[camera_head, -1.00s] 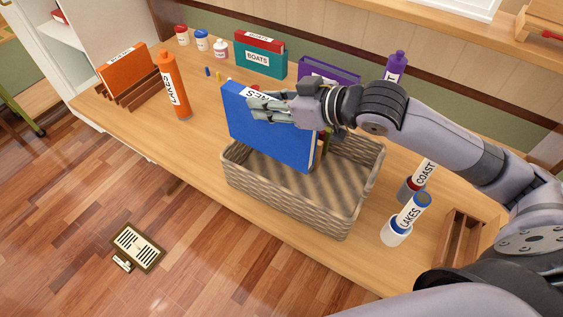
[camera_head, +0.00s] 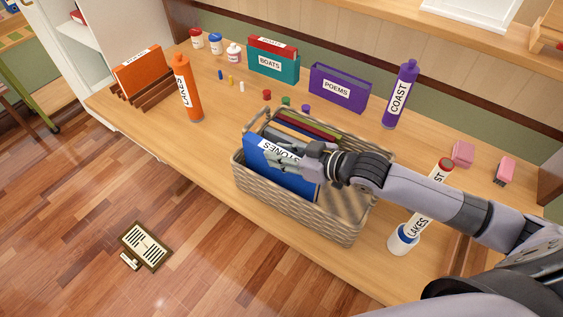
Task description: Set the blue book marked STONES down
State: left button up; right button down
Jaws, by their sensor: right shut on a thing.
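The blue book marked STONES (camera_head: 275,172) is upright in the left part of the wicker basket (camera_head: 310,218), its lower part hidden by the basket's front wall. My right gripper (camera_head: 292,160) is shut on the book's top near the label. Whether the book's bottom touches the basket floor is hidden. Other books, one dark red (camera_head: 308,126), stand behind it in the basket. My left gripper is not in view.
On the counter stand an orange bottle (camera_head: 187,92), a teal BOATS box (camera_head: 272,66), a purple POEMS box (camera_head: 338,87), a purple COAST bottle (camera_head: 401,95) and a LAKES tube (camera_head: 407,236). The basket's right part looks empty. Several small caps lie behind the basket.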

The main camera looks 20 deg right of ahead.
jog(key=shift+f, duration=1.8)
jog(key=c, duration=1.6)
grip_release()
jog(key=shift+f, duration=0.15)
jog(key=shift+o, duration=0.2)
jog(key=v, duration=0.7)
jog(key=shift+s+d+r+b, duration=0.15)
jog(key=shift+s+r+b, duration=0.1)
jog(key=shift+b, duration=0.15)
